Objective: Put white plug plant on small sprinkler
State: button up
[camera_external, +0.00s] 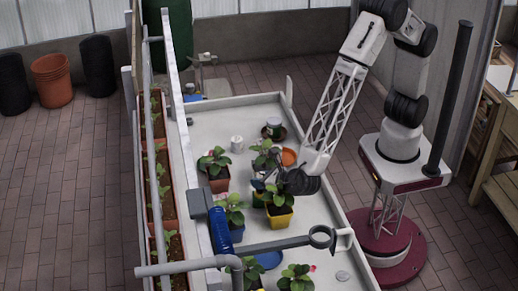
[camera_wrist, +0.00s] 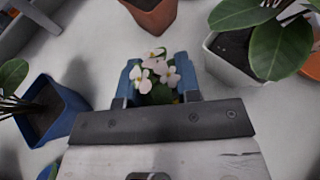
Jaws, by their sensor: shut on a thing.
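The white plug plant, with pale white-pink flowers (camera_wrist: 150,74), sits between the blue fingers of my gripper (camera_wrist: 158,80) in the wrist view. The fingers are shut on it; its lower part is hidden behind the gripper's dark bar. In the external view, my gripper (camera_external: 266,184) is low over the white table (camera_external: 215,118), among the potted plants and close to a yellow pot (camera_external: 279,219). The held plant is too small and covered to make out there. I cannot tell for certain which thing is the small sprinkler.
Pots stand close around the gripper: a terracotta pot (camera_wrist: 153,12), a white pot (camera_wrist: 231,72) and a blue pot (camera_wrist: 48,112). The table's far end has clear room.

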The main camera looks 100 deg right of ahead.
jog(key=shift+f, duration=0.1)
jog(key=o, duration=0.9)
jog(key=shift+r, duration=0.2)
jog(key=shift+v, duration=6)
